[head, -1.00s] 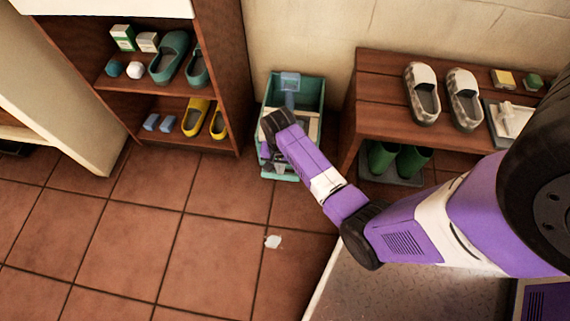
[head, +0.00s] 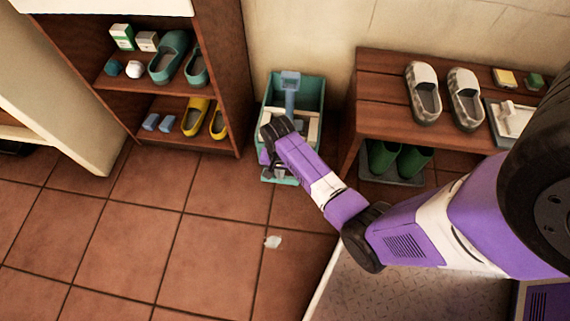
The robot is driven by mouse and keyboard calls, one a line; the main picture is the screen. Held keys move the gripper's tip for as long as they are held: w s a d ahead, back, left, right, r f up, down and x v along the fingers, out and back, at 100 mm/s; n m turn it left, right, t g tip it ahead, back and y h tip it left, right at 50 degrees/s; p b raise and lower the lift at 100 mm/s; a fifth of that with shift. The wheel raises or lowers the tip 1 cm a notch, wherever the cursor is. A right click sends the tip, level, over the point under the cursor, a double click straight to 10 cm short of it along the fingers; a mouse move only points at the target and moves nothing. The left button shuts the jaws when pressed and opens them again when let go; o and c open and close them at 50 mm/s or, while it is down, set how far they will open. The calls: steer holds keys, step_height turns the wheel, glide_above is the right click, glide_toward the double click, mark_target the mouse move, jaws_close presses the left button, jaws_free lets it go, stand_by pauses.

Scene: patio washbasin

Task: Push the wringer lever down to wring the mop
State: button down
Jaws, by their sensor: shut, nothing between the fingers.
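The teal mop bucket (head: 310,90) stands on the floor between the shelf and the bench. A blue-grey lever (head: 290,82) with a wide top end rises at its back, and its shaft runs down into the bucket. A pale part (head: 313,125) shows inside at the right, perhaps the wringer. My gripper (head: 272,170) is shut and empty at the bucket's front left, below my wrist and mostly hidden by it. It is apart from the lever's top end; I cannot tell whether it touches anything lower. I cannot make out the mop.
A shoe shelf (head: 240,70) stands close left of the bucket. A wooden bench (head: 385,80) with shoes on it and green boots (head: 383,157) under it stands close right. A pale scrap (head: 272,242) lies on the otherwise clear tiles in front.

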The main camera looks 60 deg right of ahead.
steer(key=shift+a+f, duration=0.1)
steer(key=shift+f, duration=0.1)
stand_by(0.3)
steer(key=shift+s+a+f, duration=0.2)
steer(key=shift+a+f, duration=0.2)
steer(key=shift+f, duration=0.4)
steer(key=shift+f+b, duration=0.15)
steer(key=shift+b, duration=0.15)
steer(key=shift+s+a+f+b, duration=0.1)
steer(key=shift+a+f+b, duration=0.25)
steer(key=shift+f, duration=0.5)
steer(key=shift+s+a+f+b, duration=0.1)
steer(key=shift+a+f+b, duration=0.1)
steer(key=shift+f, duration=0.25)
steer(key=shift+a+f+b, duration=0.1)
steer(key=shift+f+b, duration=0.1)
steer(key=shift+f, duration=0.25)
steer(key=shift+f, duration=0.1)
